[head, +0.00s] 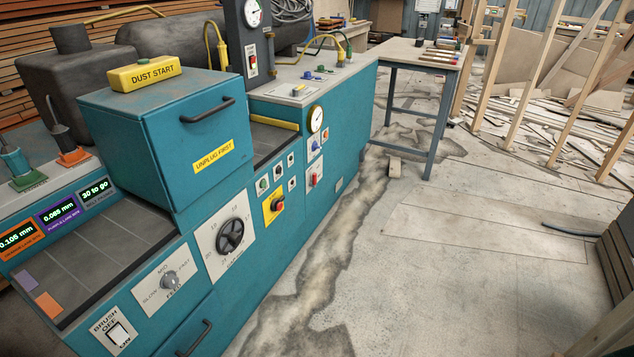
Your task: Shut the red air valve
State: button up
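A small red handle on a white plate (314,179), possibly the red air valve, sits low on the teal machine's front panel. A similar plate with a blue handle (315,145) is above it, and a round pressure gauge (316,119) is above that. A red switch on a white plate (252,62) is on the dark upright post. The red parts are too small to tell whether any is open or shut. My gripper is not in view.
The teal machine (340,130) fills the left and middle, with a drawer handle (194,338) and a black handwheel (230,236) on its front. A work table (412,52) stands behind it.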

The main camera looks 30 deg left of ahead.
aim_at(313, 184)
jog(key=u, duration=0.25)
jog(key=i, duration=4.1)
jog(key=u, duration=2.75)
